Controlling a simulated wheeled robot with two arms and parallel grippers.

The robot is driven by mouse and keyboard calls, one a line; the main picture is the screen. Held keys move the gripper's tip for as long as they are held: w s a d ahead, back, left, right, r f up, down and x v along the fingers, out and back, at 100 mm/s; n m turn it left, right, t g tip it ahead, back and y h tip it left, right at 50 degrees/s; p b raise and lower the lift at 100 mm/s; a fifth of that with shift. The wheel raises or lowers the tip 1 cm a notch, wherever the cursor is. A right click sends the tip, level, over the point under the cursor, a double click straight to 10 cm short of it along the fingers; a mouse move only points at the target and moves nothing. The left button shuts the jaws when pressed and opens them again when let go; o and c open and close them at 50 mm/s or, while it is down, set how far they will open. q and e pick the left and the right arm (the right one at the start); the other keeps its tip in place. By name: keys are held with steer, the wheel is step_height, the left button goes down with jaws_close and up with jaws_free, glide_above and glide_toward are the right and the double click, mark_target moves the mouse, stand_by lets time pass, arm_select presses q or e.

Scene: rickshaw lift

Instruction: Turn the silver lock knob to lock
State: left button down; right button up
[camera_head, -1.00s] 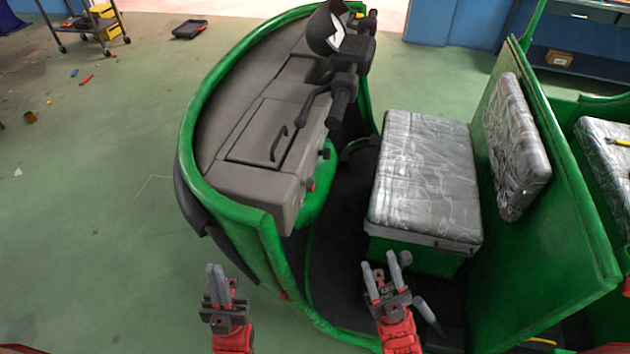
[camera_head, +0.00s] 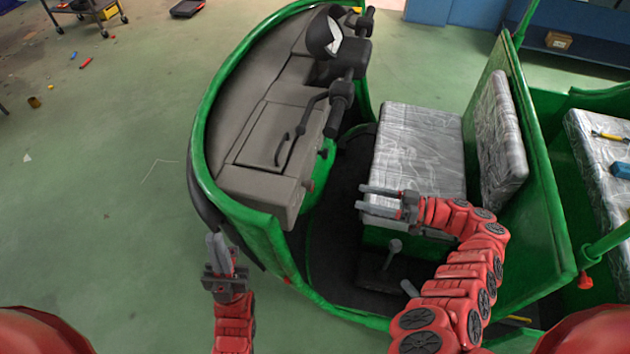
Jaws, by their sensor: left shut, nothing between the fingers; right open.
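I cannot make out for certain which part is the silver lock knob. A grey round-topped lever (camera_head: 395,246) stands on the dark floor in front of the silver-wrapped seat (camera_head: 425,135), and a second grey handle (camera_head: 410,288) is lower right. My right gripper (camera_head: 361,202) is open and empty, its fingers pointing left across the seat's near left corner, above and left of the round-topped lever. My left gripper (camera_head: 214,246) is shut and empty, pointing up, outside the green front body.
The green vehicle body (camera_head: 262,238) curves between my grippers. The grey dashboard (camera_head: 262,190) and dark handlebar (camera_head: 340,95) are farther off. A green partition (camera_head: 535,190) stands to the right. The floor at left is mostly clear.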

mark_target(313, 186)
steer(key=p+x, duration=0.3)
steer(key=x, duration=0.9)
steer(key=shift+a+r, duration=0.1)
steer(key=shift+a, duration=0.25)
steer(key=shift+w+a+p, duration=0.15)
steer(key=shift+a+p, duration=0.15)
steer(key=shift+a, duration=0.25)
jaws_close()
